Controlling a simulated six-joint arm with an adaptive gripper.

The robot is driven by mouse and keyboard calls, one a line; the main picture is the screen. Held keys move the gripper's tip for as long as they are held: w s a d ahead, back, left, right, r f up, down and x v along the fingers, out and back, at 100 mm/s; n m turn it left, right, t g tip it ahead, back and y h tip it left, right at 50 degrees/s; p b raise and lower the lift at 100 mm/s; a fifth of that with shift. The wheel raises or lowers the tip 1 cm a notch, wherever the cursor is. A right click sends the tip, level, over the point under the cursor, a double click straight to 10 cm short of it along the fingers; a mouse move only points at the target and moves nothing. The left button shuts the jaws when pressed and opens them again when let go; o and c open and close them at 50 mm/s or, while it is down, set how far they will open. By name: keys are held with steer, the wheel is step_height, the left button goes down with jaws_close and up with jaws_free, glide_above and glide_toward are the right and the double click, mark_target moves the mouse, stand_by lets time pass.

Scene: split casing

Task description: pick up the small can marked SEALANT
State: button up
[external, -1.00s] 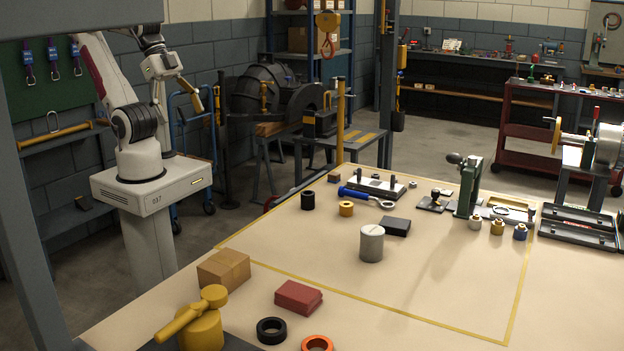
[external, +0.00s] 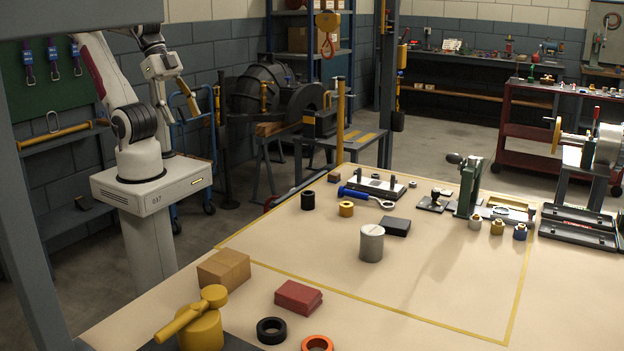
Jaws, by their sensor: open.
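My gripper (external: 187,97) is at the upper left, hanging below my wrist with a tan finger showing. It is open, empty and well away from the bench, far to the left of the cylinder. Its second finger is hard to make out.
A black block (external: 396,226) lies close behind the cylinder. A cardboard box (external: 223,268) and red block (external: 298,296) are nearer. The mat right of the cylinder is clear.

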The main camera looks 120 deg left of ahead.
steer(key=shift+w, duration=0.15)
steer(key=w+a+f+t, duration=0.2)
steer(key=w, duration=1.3)
steer(key=w+a+f+t, duration=0.1)
steer(key=w+f+t, duration=0.1)
steer(key=w, duration=1.4)
steer(key=w+a+f+t, duration=0.2)
steer(key=w+f+t, duration=0.1)
steer(key=w+f, duration=0.65)
steer(key=t, duration=0.2)
glide_toward(372, 244)
steer(key=shift+w+a, duration=0.25)
steer(key=shift+a, duration=0.9)
steer(key=shift+w+f, duration=0.1)
steer(key=shift+f, duration=0.55)
steer(key=shift+w, duration=0.1)
steer(key=shift+x, duration=1.2)
